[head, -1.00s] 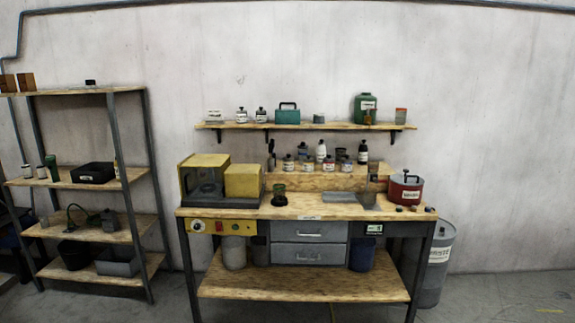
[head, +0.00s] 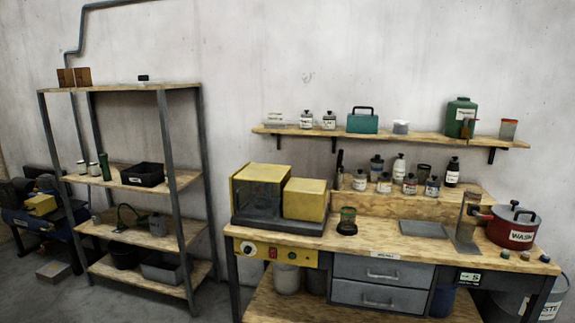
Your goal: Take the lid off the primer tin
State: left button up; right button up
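No label that I can read in the head view says primer, so I cannot tell which container is the primer tin. Several small labelled jars and bottles stand on the raised back ledge (head: 384,206) of the workbench, among them a jar with a reddish label (head: 410,184) and a jar with a dark cap (head: 432,186). Their labels are too small to read. A few small capped pots, one of them at the right front (head: 505,254), sit near the bench's right edge. Neither of my grippers is in view.
The wooden workbench (head: 290,249) carries a yellow-framed case (head: 262,190), a grey tray (head: 424,230) and a red lidded pot (head: 512,228) marked WASH. A wall shelf (head: 375,135) holds more containers. A shelving rack (head: 140,241) stands at left. Grey floor shows between rack and bench.

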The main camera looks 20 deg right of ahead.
aim_at(361, 174)
jog(key=z, duration=0.25)
jog(key=i, duration=1.4)
jog(key=z, duration=0.95)
